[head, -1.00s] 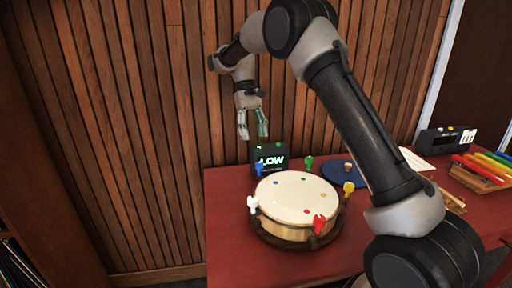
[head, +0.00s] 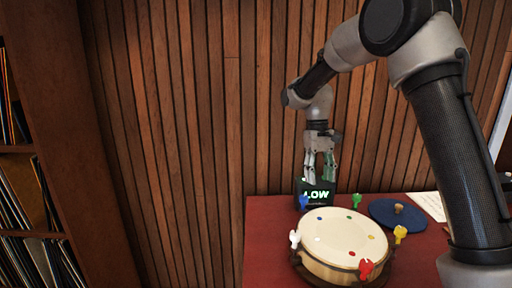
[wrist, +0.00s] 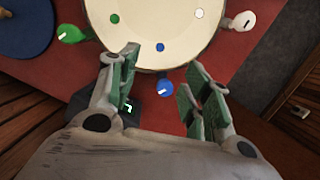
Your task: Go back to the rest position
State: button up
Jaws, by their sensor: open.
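The drum (head: 345,237) with a cream head and colored pegs stands in front of the box. In the wrist view the drum (wrist: 165,25) lies ahead of the fingertips, with a blue peg (wrist: 166,89) between and beyond them. The gripper partly hides the display box in both views.
A blue disc (head: 385,214) with a knob and a white sheet (head: 428,205) lie right of the drum on the red table (head: 262,255). A slatted wood wall (head: 200,120) stands behind. A shelf (head: 60,130) with sleeves stands at the left.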

jog(key=s+d+r+m+t, duration=0.1)
jog(key=s+d, duration=0.4)
jog(key=s, duration=0.5)
jog(key=s+d+r+m+t, duration=0.1)
jog(key=s+d+r+t, duration=0.3)
jog(key=s, duration=0.6)
jog(key=s+d+r+m+t, duration=0.1)
jog(key=s+d+r, duration=0.4)
jog(key=s, duration=0.5)
jog(key=shift+d+r+t+y, duration=0.35)
jog(key=shift+d+t, duration=0.35)
jog(key=shift+d, duration=0.15)
